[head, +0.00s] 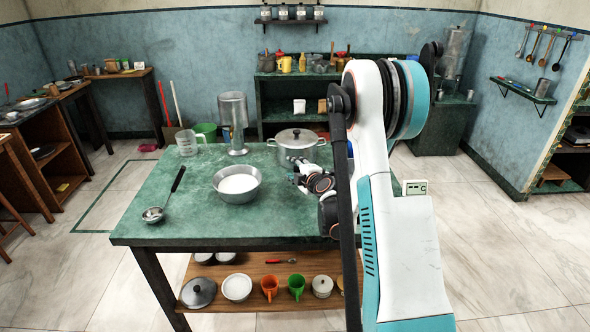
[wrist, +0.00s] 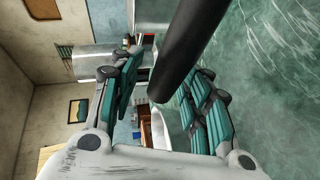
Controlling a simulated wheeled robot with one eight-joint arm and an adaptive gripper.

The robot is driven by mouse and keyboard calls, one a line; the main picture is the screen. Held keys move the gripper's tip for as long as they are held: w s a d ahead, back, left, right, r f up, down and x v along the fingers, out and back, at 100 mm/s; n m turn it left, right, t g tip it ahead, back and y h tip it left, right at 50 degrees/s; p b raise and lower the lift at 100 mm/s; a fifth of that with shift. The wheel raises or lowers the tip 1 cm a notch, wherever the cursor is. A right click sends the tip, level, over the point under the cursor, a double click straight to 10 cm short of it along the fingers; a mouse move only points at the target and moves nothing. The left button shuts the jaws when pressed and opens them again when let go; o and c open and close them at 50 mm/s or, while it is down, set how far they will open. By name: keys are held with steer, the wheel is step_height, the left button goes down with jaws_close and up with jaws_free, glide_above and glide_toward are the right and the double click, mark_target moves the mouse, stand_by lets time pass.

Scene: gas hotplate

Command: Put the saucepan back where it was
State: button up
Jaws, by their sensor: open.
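A round metal pan (head: 238,184) with white contents stands upright on the green table (head: 190,222) and looks like the saucepan. A lidded metal pot (head: 297,143) stands behind and to its right. My gripper (head: 296,178) is just right of the pan, low over the table, with its fingers apart. In the wrist view my gripper (wrist: 165,105) shows a thick black handle (wrist: 195,40) running between and above its open fingers. It seems to be the saucepan's handle; I cannot tell whether the fingers touch it. My arm hides part of the table's right side.
A ladle (head: 165,196) lies at the table's left. The front middle of the tabletop is clear. The lower shelf (head: 210,268) holds bowls, mugs and a lid.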

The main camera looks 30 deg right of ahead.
steer(key=shift+s+r, duration=0.15)
steer(key=v, duration=1.1)
steer(key=shift+s+p, duration=0.3)
steer(key=shift+s, duration=0.05)
steer(key=shift+a, duration=0.1)
